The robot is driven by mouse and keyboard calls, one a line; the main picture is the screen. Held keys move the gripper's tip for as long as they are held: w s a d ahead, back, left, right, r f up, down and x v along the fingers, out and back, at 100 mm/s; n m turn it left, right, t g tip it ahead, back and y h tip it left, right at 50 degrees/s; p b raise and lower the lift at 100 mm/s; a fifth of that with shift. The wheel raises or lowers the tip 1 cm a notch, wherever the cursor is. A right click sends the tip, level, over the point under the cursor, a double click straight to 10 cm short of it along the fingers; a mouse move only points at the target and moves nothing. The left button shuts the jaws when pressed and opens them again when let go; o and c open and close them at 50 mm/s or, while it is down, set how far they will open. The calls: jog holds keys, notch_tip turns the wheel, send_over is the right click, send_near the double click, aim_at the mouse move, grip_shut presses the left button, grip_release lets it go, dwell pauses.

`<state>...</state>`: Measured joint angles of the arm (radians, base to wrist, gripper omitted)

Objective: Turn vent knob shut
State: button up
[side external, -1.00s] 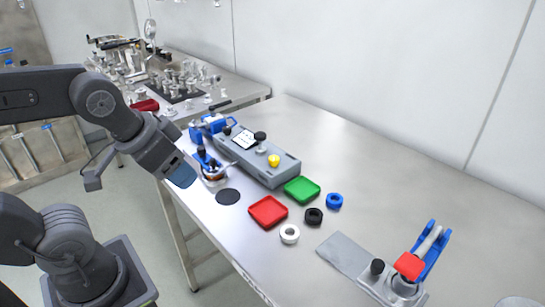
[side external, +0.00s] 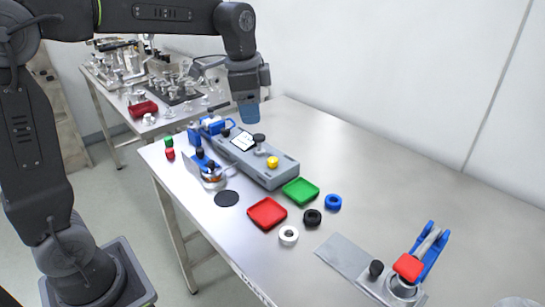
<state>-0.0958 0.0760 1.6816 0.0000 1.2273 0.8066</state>
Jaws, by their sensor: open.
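A long grey box (side external: 246,164) lies on the steel table. On its top are a black knob (side external: 259,138), a yellow knob (side external: 273,162) and a white label plate (side external: 243,141). I cannot tell from this view which knob is the vent knob. My gripper (side external: 250,118) points down above the far part of the box, close over the black knob in the picture and apart from it. It is open and appears empty. Its finger gap is too small to make out.
Nearby are a red tray (side external: 267,213), a green tray (side external: 300,191), blue (side external: 333,202), black (side external: 312,217) and white (side external: 288,235) rings, and a small pot stand (side external: 213,178). A red-topped clamp (side external: 408,267) stands front right. The table's back right is clear.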

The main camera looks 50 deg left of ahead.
aim_at(273, 159)
jog(key=w+a+f+m+g, duration=0.25)
jog(key=w+f+m, duration=0.2)
jog(key=w, duration=0.45)
jog(key=shift+n+t, duration=0.35)
jog(key=f, duration=1.4)
jog(key=shift+s+a, duration=0.1)
jog(key=shift+a, duration=0.15)
jog(key=c, duration=0.9)
